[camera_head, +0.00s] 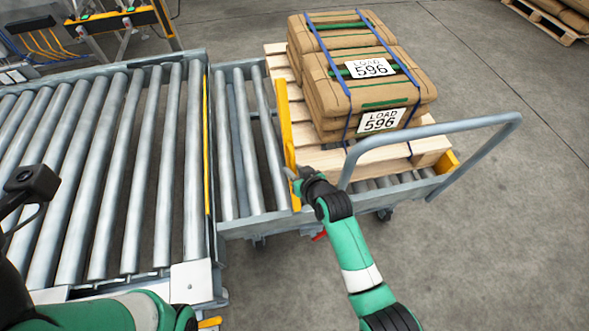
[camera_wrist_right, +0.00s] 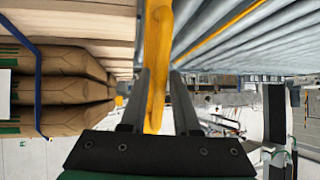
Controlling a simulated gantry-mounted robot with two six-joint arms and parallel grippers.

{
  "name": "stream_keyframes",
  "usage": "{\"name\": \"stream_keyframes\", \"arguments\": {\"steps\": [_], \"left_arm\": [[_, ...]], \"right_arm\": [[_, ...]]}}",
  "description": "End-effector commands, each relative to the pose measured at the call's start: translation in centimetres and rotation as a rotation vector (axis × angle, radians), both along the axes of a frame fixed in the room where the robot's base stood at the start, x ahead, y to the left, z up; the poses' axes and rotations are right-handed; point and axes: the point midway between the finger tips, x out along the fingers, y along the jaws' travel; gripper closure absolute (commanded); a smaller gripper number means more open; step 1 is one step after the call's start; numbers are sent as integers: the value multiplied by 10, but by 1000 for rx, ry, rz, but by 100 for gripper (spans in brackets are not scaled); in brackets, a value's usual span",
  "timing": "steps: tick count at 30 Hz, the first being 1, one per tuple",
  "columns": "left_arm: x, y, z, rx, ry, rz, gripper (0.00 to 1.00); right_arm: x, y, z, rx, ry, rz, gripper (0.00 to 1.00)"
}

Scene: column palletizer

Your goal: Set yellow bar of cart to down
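My right gripper (camera_head: 293,180) is at the near end of this bar. In the right wrist view the yellow bar (camera_wrist_right: 157,65) runs between the two fingers of my right gripper (camera_wrist_right: 158,85). The fingers are apart, with a visible gap beside the bar on the right, so the gripper is open around it. My left arm shows at the lower left, but its fingers are not in view.
A wooden pallet (camera_head: 322,160) with strapped brown sacks (camera_head: 365,90) labelled "LOAD 596" sits on the cart. A grey handle (camera_head: 440,128) rises at the cart's right end. The roller conveyor (camera_head: 120,160) lies left.

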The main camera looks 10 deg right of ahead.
Motion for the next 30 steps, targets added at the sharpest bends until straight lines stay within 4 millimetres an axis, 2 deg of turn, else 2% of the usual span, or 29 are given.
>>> {"name": "stream_keyframes", "arguments": {"steps": [7, 20, 24, 30], "left_arm": [[0, 0, 19, 0, 0, 0, 100], [0, 0, 76, 0, 0, 0, 100], [0, 0, 82, 0, 0, 0, 100], [0, 0, 80, 0, 0, 0, 100]], "right_arm": [[-14, -5, 16, 0, -1, 0, 70], [-81, -28, 65, 0, 2, 0, 70], [-89, -32, 67, 0, 2, 0, 70], [-90, -32, 66, 0, 1, 0, 70]]}}
